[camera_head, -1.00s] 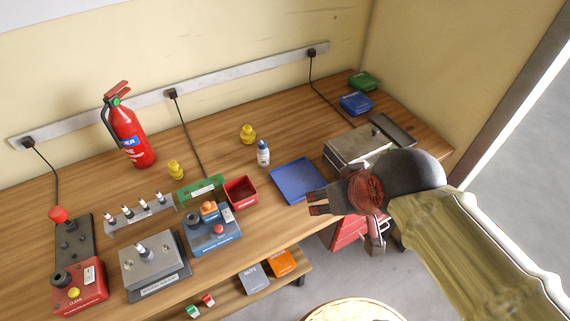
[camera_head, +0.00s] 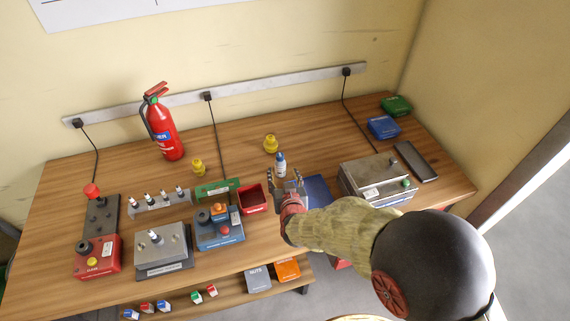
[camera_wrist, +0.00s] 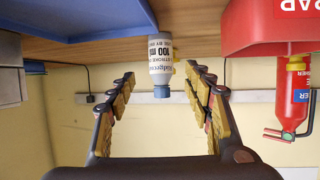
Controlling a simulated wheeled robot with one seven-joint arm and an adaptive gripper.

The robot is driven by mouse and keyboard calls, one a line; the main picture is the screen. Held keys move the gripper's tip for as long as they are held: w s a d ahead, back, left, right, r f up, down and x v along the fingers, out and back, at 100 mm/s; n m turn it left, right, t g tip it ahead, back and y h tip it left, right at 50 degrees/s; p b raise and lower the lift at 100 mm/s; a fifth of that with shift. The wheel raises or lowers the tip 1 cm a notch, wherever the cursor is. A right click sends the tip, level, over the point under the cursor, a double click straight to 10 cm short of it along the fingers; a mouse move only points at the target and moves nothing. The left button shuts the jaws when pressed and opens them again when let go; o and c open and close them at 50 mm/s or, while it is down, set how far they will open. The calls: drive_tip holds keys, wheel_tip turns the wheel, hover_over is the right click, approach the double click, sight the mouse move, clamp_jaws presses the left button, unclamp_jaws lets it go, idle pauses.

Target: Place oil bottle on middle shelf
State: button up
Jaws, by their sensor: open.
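The oil bottle (camera_head: 280,165), small and white with a blue cap, stands upright on the wooden bench. It also shows, upside down, in the wrist view (camera_wrist: 160,62), centred between the two finger lines. My gripper (camera_head: 285,178) is open and empty, just on the near side of the bottle. In the wrist view my gripper (camera_wrist: 161,76) has its fingers spread, pointing at the bottle; I cannot tell whether the tips reach beside it. A shelf (camera_head: 221,296) runs below the bench front; I cannot tell whether it is the middle one.
A blue tray (camera_head: 319,188) lies right of the bottle, and a red bin (camera_head: 254,199) left of it. A yellow container (camera_head: 271,143) stands behind. A grey box (camera_head: 258,280) and an orange box (camera_head: 288,269) sit on the shelf. A fire extinguisher (camera_head: 164,125) stands at the back left.

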sight(281, 168)
drive_tip(key=b+x, duration=0.1)
drive_tip(key=x, duration=0.2)
drive_tip(key=shift+f, duration=0.25)
drive_tip(key=shift+b+x, duration=0.7)
drive_tip(key=shift+x, duration=1.65)
drive_tip(key=shift+a+r, duration=0.1)
drive_tip(key=shift+r, duration=0.05)
drive_tip(key=shift+c, duration=1.4)
clamp_jaws()
